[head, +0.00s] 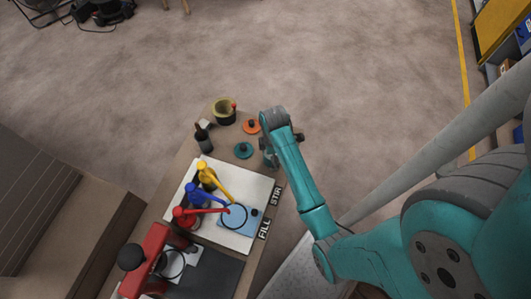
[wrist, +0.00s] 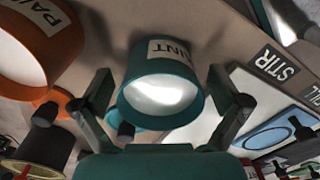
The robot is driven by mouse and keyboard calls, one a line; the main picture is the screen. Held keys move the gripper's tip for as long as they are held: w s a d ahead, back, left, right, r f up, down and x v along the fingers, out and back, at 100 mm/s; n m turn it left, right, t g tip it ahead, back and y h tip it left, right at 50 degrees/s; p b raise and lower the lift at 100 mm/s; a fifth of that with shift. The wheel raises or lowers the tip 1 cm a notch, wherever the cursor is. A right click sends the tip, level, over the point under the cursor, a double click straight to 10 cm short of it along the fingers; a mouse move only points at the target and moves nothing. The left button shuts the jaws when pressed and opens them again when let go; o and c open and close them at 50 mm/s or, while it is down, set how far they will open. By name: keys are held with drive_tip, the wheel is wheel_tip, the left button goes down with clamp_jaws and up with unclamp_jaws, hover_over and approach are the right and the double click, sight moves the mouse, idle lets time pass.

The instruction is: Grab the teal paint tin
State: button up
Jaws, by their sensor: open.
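The teal paint tin (wrist: 163,70) is in the middle of the wrist view, with a white label showing part of the word "PAINT" and a pale round opening or end facing the camera. My gripper (wrist: 160,76) is open, with one dark finger on each side of the tin. I see a gap at each finger, so it is not gripped. In the head view my arm covers most of this spot, and the tin cannot be made out clearly there. A teal lid-like disc with a dark knob (head: 243,150) lies on the table to the left of my arm.
An orange paint tin (wrist: 35,50) stands close left in the wrist view. An orange disc (head: 251,126), a dark bottle (head: 203,138) and an olive pot (head: 223,110) are on the table.

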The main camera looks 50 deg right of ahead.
drive_tip(key=c, duration=1.5)
drive_tip(key=shift+o, duration=0.2)
drive_tip(key=shift+r, duration=0.15)
